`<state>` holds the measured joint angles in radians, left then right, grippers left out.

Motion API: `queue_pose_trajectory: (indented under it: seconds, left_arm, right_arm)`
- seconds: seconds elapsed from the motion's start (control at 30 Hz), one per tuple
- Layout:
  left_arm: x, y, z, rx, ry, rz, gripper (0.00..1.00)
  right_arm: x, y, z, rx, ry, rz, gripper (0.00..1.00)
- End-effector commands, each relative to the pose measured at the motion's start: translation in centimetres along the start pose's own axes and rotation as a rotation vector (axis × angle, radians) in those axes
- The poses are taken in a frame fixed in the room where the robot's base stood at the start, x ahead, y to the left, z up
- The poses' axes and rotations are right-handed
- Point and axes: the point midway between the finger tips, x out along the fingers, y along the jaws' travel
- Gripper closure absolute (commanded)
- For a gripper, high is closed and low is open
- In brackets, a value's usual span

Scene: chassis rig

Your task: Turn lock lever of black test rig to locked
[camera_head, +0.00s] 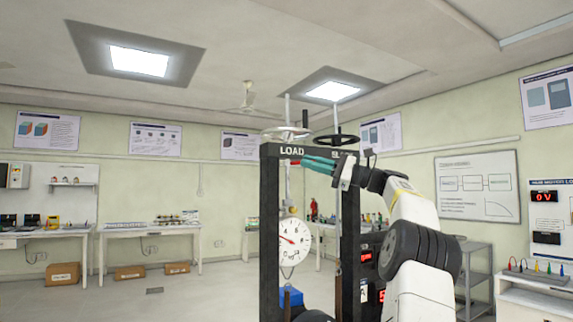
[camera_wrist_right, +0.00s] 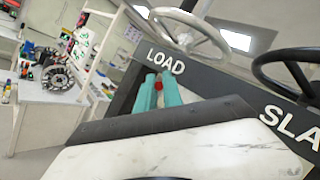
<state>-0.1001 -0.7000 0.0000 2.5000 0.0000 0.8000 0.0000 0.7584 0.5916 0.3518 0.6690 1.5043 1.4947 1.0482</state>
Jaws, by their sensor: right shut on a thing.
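The black test rig (camera_head: 350,225) stands right of centre in the head view, with LOAD and a partly hidden second label on its top beam. My right gripper (camera_head: 304,162) reaches in from the right, its teal fingers just below the beam. In the wrist view my right gripper (camera_wrist_right: 160,86) has its fingers close together, shut on a small red part, which seems to be the lock lever (camera_wrist_right: 159,87). Most of the lever is hidden by the fingers, so its angle cannot be told. My left gripper is not in view.
A pale handwheel (camera_head: 285,133) and a black handwheel (camera_head: 337,140) top the rig. A white dial gauge (camera_head: 293,242) hangs inside the frame, above a blue block (camera_head: 290,296). Benches (camera_head: 150,232) line the back wall. A grey shelf rack (camera_head: 474,265) stands at right.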

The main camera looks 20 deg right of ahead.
Motion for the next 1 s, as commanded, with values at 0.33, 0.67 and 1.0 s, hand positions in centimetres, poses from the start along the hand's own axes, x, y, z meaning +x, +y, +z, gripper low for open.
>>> queue_pose_trajectory:
  seconds: [0.33,0.67,1.0]
  left_arm:
    - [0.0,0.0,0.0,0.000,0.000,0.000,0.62]
    - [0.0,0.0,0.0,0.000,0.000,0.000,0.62]
    - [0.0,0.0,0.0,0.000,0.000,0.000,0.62]
  right_arm:
    - [0.0,0.0,-0.1,0.002,0.000,-0.001,0.68]
    - [-0.1,0.0,0.0,0.000,0.000,-0.002,0.67]
    - [-5.0,-0.1,-0.1,0.002,0.002,-0.004,0.67]
